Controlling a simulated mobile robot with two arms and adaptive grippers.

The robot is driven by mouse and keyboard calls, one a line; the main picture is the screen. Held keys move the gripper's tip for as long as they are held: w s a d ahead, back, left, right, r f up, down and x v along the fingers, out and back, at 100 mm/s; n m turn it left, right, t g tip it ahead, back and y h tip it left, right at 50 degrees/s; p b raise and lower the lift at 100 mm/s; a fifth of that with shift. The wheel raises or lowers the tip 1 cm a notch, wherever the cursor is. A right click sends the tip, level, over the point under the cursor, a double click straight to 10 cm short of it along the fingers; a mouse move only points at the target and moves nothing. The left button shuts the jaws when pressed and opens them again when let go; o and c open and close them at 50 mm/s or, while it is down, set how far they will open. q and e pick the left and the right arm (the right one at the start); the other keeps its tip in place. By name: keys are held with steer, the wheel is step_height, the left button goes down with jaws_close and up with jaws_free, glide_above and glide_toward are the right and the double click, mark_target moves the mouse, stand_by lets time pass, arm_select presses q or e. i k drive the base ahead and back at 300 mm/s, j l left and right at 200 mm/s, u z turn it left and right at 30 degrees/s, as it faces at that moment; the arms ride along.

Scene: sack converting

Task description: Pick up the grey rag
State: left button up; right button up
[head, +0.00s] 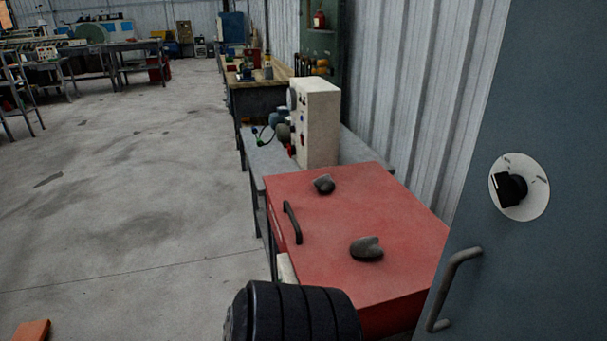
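No clearly recognisable grey rag shows in the head view. Two small dark grey lumps lie apart on top of a red cabinet (310,220). The nearer grey lump (367,249) is rounded, with a lighter grey top. The farther grey lump (324,185) is similar and sits near the cabinet's back left. I cannot tell whether either is cloth.
A cream control box (317,122) stands on a grey table (266,160) behind the cabinet. A blue-grey door or panel (545,110) with a handle (451,290) rises at the right. The concrete floor (140,220) at left is largely clear. An orange object (32,331) shows at bottom left.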

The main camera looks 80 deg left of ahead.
mark_target(325, 183)
steer(key=u, duration=2.5)
